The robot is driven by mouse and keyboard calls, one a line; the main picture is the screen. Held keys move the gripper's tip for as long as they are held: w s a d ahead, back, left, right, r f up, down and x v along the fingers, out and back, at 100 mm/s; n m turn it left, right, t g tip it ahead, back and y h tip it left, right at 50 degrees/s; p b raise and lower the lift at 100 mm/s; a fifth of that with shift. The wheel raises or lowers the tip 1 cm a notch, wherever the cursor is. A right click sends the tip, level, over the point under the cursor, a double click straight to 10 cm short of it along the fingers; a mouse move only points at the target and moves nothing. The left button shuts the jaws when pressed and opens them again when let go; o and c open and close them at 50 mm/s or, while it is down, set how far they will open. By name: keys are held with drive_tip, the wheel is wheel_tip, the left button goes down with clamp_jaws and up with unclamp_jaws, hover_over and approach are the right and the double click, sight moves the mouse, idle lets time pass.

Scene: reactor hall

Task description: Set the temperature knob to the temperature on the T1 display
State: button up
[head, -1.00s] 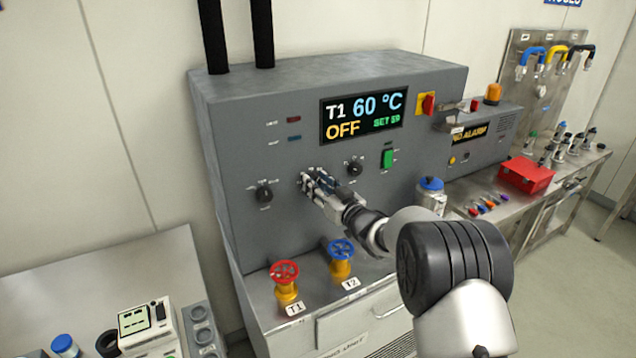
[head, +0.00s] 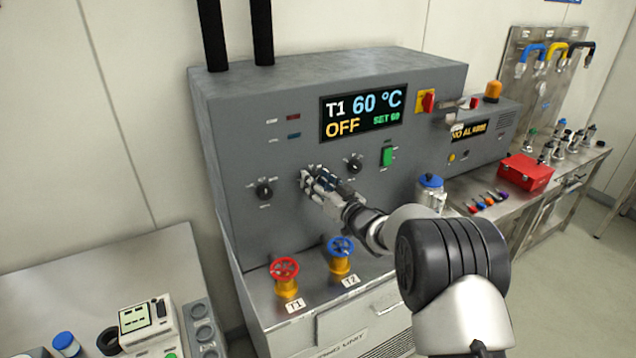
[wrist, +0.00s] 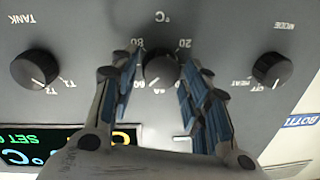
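The dark temperature knob (wrist: 162,70) is in the middle of the wrist view, upside down, under a °C mark with a number scale. My gripper (wrist: 160,60) has its fingers on both sides of the knob and appears closed on it. In the head view my gripper (head: 310,180) is at the panel and hides this knob. The T1 display (head: 361,114) reads T1 60 °C, OFF and SET 60.
The TANK knob (head: 264,190) and MODE knob (head: 354,164) flank my gripper. A green switch (head: 387,156) and a red-yellow switch (head: 427,102) are further right. Red (head: 285,270) and blue (head: 340,248) valve wheels stand below on the ledge.

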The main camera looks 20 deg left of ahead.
drive_tip(key=shift+o, duration=0.8)
drive_tip(key=v, duration=1.2)
